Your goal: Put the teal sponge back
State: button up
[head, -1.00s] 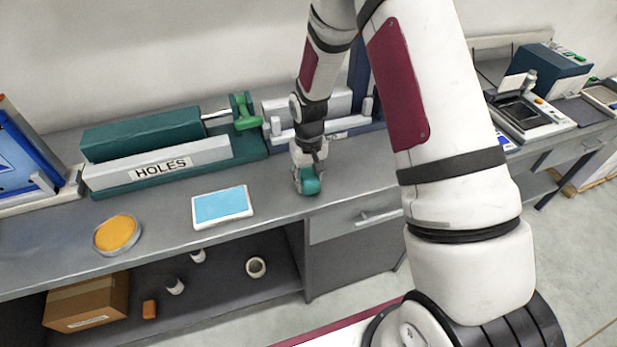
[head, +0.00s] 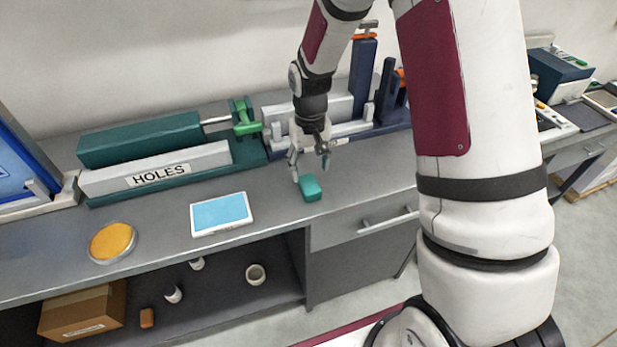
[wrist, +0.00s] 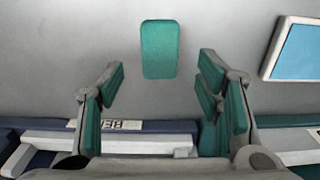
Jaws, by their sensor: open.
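The teal sponge (head: 310,187) lies on the grey worktop near its front edge, right of the white tablet with a blue screen. It also shows in the wrist view (wrist: 160,49), upright in the picture and beyond the fingertips, midway between them. My gripper (head: 308,176) is open and empty, above and just behind the sponge, apart from it. Its teal-padded fingers spread on both sides in the wrist view (wrist: 160,75).
A white tablet (head: 221,214) and a round orange dish (head: 112,242) lie left along the front. The green HOLES machine (head: 145,150) and a navy machine (head: 365,80) stand at the back. Cups and a cardboard box (head: 83,312) sit on the shelf below. Worktop around the sponge is clear.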

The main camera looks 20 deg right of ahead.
notch_tip(320, 180, up, 5)
notch_tip(320, 180, up, 16)
jog(key=t, duration=0.3)
send_over(309, 184)
jog(key=s, duration=0.9)
jog(key=s+r+t, duration=0.1)
jog(key=s+r, duration=0.2)
jog(key=s, duration=0.4)
jog(key=s+r+t, duration=0.1)
jog(key=s+r, duration=0.3)
jog(key=s, duration=0.3)
jog(key=shift+s+t, duration=0.3)
jog(key=shift+s, duration=0.05)
jog(key=shift+d, duration=0.1)
